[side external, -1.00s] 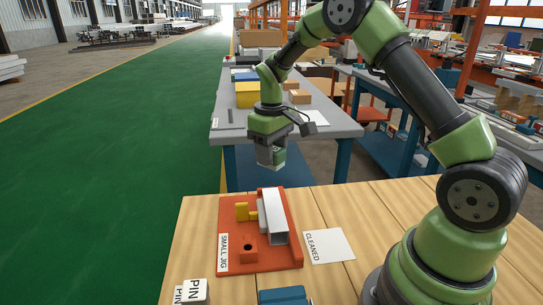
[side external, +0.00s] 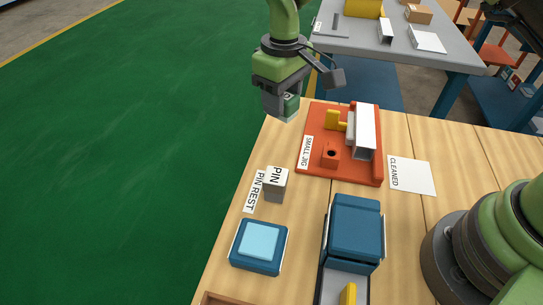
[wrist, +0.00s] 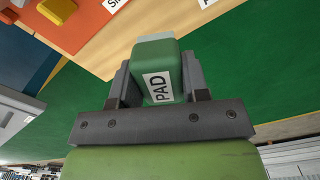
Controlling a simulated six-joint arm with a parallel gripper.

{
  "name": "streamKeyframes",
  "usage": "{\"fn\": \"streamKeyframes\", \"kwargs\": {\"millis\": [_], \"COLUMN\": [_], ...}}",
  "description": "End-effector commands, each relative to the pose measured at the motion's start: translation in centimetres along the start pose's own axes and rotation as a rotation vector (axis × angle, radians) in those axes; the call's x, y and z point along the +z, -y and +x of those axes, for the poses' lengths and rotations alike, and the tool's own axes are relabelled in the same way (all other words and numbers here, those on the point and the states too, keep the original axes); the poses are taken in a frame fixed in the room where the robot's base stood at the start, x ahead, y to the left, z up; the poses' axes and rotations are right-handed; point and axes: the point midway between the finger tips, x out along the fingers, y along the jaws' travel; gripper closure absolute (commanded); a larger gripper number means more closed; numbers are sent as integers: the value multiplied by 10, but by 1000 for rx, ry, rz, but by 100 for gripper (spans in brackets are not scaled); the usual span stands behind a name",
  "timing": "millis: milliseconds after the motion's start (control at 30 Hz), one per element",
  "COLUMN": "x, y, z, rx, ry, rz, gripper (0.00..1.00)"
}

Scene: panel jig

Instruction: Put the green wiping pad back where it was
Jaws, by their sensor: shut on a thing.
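My gripper (side external: 280,98) is shut on the green wiping pad (side external: 291,104) and holds it in the air near the table's far left edge, to the left of the orange jig (side external: 313,172). The wrist view shows the green pad (wrist: 153,52) between the two jaws (wrist: 157,68), with a white label reading PAD. A dark blue square holder (side external: 238,259) with a light blue top (side external: 258,241) sits on the near left of the table, apart from the pad.
The jig carries a silver channel (side external: 366,132) and a yellow clamp (side external: 336,121). A grey PIN block (side external: 274,186) stands beside the PIN REST label (side external: 255,192). A CLEANED card (side external: 411,176) lies right of the jig. A blue box (side external: 355,225) stands in front.

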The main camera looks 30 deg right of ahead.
Motion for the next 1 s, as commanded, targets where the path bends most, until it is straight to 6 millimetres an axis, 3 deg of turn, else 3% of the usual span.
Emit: {"fn": "streamKeyframes", "kwargs": {"millis": [100, 200, 400, 700, 1000], "x": [-3, -3, -3, -3, -4], "y": [21, 26, 26, 26, 26], "z": [5, 19, 56, 93, 103], "rx": [0, 0, 0, -1, 0], "ry": [0, 4, 2, 2, -3], "rz": [-35, -42, -42, -40, -41], "gripper": [80, 80, 80, 80, 80]}}
